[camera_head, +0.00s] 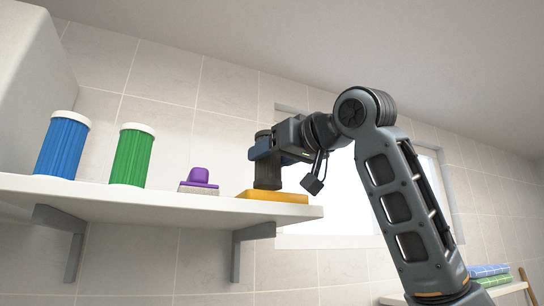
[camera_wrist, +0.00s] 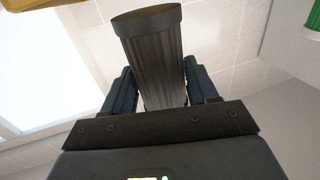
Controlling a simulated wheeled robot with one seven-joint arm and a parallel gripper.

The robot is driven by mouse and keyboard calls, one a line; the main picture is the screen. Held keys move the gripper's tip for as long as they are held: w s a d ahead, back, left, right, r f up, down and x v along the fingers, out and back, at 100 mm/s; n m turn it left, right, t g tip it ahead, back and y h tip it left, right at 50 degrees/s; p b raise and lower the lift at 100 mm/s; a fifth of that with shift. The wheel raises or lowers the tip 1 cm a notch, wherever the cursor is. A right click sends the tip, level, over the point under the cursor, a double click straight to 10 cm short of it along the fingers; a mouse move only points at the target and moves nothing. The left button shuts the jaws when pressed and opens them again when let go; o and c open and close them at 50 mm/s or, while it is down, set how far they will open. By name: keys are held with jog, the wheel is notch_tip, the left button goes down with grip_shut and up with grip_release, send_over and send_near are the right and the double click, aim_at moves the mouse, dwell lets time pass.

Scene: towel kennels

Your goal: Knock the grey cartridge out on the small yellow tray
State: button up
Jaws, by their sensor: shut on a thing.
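The grey cartridge (camera_head: 267,172) is a dark ribbed cylinder, upright at the right end of the white shelf. It is over the small yellow tray (camera_head: 262,196). Whether its lower end touches the tray I cannot tell. My gripper (camera_head: 266,150) is shut on the cartridge near its upper part, coming from the right. In the wrist view the cartridge (camera_wrist: 155,60) sits between the two dark fingers. A corner of the yellow tray (camera_wrist: 40,4) shows at the top left there.
On the white shelf (camera_head: 110,200) stand a blue cartridge (camera_head: 62,147), a green cartridge (camera_head: 132,158) and a purple-handled brush (camera_head: 199,181), all left of the tray. A window (camera_head: 330,200) is behind my arm. Folded towels (camera_head: 490,270) lie on a lower ledge at right.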

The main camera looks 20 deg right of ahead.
jog(key=shift+r+p, duration=0.3)
jog(key=shift+r, duration=0.3)
jog(key=s+b, duration=0.2)
jog(key=s, duration=1)
